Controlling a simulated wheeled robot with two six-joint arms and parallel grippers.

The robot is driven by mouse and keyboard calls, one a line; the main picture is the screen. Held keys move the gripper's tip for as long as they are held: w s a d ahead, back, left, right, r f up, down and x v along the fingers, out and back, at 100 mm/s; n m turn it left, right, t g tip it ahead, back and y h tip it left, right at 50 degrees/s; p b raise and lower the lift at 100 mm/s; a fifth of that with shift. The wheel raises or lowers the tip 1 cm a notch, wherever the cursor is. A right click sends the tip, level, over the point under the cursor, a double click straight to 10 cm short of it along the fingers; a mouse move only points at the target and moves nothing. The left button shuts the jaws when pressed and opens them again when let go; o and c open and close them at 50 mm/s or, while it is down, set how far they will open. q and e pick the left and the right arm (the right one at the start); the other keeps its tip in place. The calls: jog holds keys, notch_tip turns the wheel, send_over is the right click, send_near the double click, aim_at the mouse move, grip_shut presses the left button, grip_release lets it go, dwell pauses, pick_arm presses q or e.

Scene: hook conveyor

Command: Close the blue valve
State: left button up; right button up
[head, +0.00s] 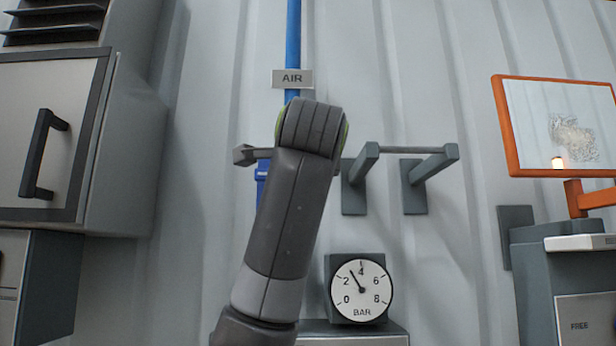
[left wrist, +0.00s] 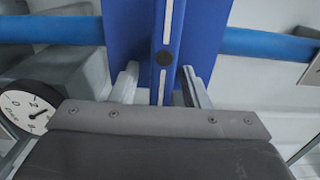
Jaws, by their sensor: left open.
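The blue valve (head: 262,170) shows in the head view only as a small blue part beside my arm; the rest is hidden behind it. In the left wrist view, the valve's wide blue body (left wrist: 215,30) fills the upper middle. A narrow blue bar with a white stripe, seemingly its handle (left wrist: 175,40), stands in front. My left gripper (left wrist: 160,78) is open, with one finger on each side of this bar. I cannot tell whether the fingers touch it. My arm hides this gripper in the head view. My right gripper is not in view.
A blue pipe (head: 292,40) with an AIR sign (head: 292,78) runs down the wall. A pressure gauge (head: 361,290) sits below, its needle between 2 and 4. Grey wall brackets (head: 355,190) and an orange-framed screen (head: 540,110) are to the right. A cabinet (head: 50,130) stands left.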

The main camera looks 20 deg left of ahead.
pick_arm(q)
jog(key=shift+s, duration=0.15)
jog(key=b+v, duration=0.7)
jog(key=v, duration=1)
jog(key=shift+b, duration=0.3)
